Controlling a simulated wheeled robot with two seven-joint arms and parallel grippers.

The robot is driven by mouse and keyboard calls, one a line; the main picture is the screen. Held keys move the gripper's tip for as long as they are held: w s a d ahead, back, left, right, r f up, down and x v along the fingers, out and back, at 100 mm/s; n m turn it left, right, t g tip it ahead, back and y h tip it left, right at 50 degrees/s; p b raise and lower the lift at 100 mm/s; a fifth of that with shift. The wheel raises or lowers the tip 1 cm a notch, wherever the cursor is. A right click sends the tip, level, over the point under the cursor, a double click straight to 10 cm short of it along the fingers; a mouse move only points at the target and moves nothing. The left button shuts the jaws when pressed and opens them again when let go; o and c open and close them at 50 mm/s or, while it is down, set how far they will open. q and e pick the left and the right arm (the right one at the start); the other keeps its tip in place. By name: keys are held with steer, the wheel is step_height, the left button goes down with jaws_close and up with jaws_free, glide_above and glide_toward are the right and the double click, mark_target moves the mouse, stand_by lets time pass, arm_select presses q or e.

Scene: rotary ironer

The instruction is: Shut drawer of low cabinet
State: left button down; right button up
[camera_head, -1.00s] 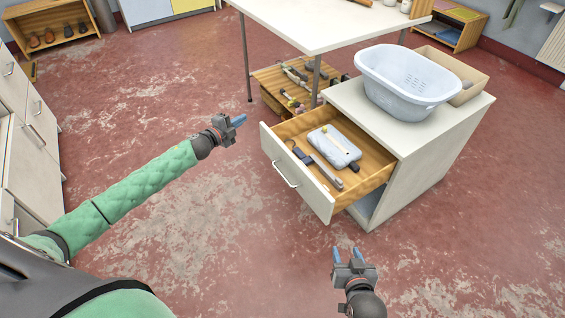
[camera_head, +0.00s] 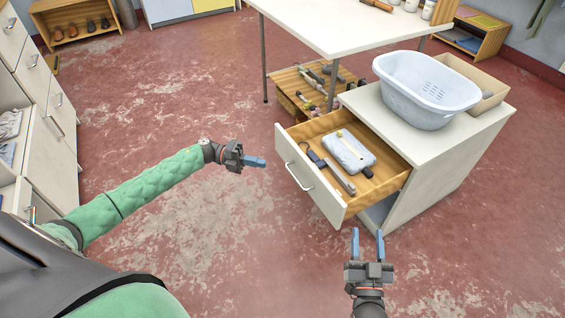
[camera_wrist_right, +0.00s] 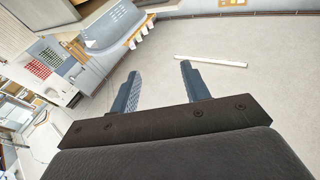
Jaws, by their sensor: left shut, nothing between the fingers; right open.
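The low cabinet (camera_head: 440,185) is white and stands right of centre in the head view. Its drawer (camera_head: 310,182) is pulled well out towards the left, with a metal bar handle (camera_head: 299,177) on the white front. Inside the drawer lie a pale blue-grey folded item (camera_head: 350,150) and several small tools. My left gripper (camera_head: 262,162) is shut and empty, just left of the drawer front, with a small gap. My right gripper (camera_head: 368,240) is open and empty, in front of the cabinet's near side, below the drawer. The right wrist view shows its two fingers (camera_wrist_right: 160,90) apart with nothing between them.
A pale blue laundry basket (camera_head: 425,90) and an open cardboard box (camera_head: 485,85) sit on the cabinet top. A white table (camera_head: 330,25) stands behind it, with a wooden crate of tools (camera_head: 292,88) beneath. Drawers (camera_head: 50,130) line the left. The red floor between is clear.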

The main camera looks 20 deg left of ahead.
arm_select(q)
glide_toward(309, 166)
steer(key=s+d, duration=0.2)
steer(key=d, duration=0.1)
steer(key=shift+w+d+f, duration=0.2)
steer(key=shift+w+d, duration=0.8)
steer(key=shift+d, duration=0.05)
steer(key=shift+w+d, duration=0.2)
steer(key=shift+w, duration=0.1)
arm_select(e)
step_height(309, 166, up, 3)
steer(key=shift+d+t, duration=0.1)
steer(key=shift+t, duration=0.4)
arm_select(q)
steer(key=shift+w+d, duration=0.1)
arm_select(e)
steer(key=shift+f, duration=0.1)
